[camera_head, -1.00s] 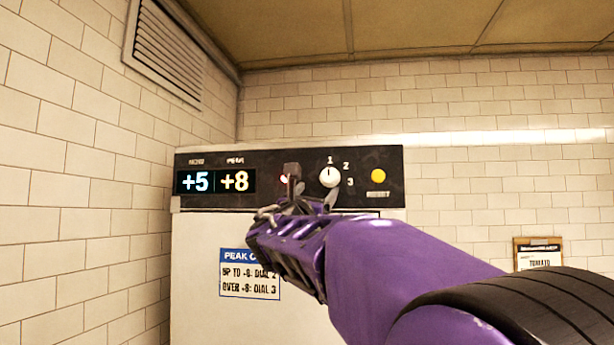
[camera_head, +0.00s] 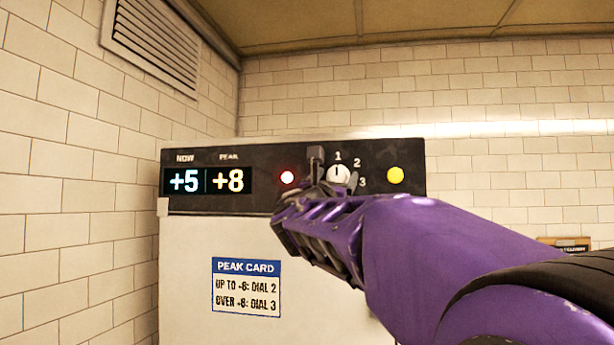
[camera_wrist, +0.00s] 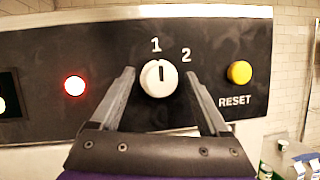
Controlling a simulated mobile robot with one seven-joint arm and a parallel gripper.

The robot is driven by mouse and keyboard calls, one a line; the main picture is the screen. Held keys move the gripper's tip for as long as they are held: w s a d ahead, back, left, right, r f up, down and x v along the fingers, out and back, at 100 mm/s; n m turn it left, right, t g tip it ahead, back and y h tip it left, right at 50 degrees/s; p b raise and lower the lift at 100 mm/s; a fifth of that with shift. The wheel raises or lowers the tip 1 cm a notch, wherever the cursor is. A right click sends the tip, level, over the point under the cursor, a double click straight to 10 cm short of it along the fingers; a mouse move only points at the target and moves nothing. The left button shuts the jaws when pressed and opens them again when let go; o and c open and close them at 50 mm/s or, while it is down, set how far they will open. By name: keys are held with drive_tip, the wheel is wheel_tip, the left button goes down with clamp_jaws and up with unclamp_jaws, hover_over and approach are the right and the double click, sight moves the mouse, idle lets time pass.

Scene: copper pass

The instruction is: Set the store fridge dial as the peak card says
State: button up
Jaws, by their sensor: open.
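The store fridge (camera_head: 185,270) has a black panel with a white round dial (camera_head: 339,173), marked 1, 2 and 3. In the wrist view, the dial (camera_wrist: 159,78) has its dark mark pointing up at 1. My gripper (camera_wrist: 159,74) is open, with one finger on each side of the dial; contact cannot be told. It also shows in the head view (camera_head: 336,176), partly over the dial. The peak card (camera_head: 246,288) reads dial 2 up to a value and dial 3 over it; the value looks like +6 or +8. The display (camera_head: 207,181) reads now +5, peak +8.
A lit red lamp (camera_head: 287,177) is left of the dial. A yellow reset button (camera_wrist: 239,73) is close on its right, near my right finger. A tiled wall and vent (camera_head: 155,45) are at left. Small items (camera_wrist: 283,160) stand at lower right in the wrist view.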

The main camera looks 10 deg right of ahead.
drive_tip(key=shift+s, duration=0.1)
clamp_jaws()
idle(0.3)
drive_tip(key=shift+m, duration=0.4)
drive_tip(key=m+g+h, duration=0.1)
drive_tip(key=m, duration=0.2)
drive_tip(key=m+g+h, duration=0.1)
drive_tip(key=m, duration=0.2)
drive_tip(key=shift+r+g+b, duration=0.15)
drive_tip(key=shift+g+b, duration=0.15)
drive_tip(key=m+g, duration=0.1)
drive_tip(key=m, duration=0.2)
drive_tip(key=m+g+h+p, duration=0.1)
drive_tip(key=m, duration=0.1)
drive_tip(key=shift+r+m, duration=0.1)
drive_tip(key=shift+m, duration=0.3)
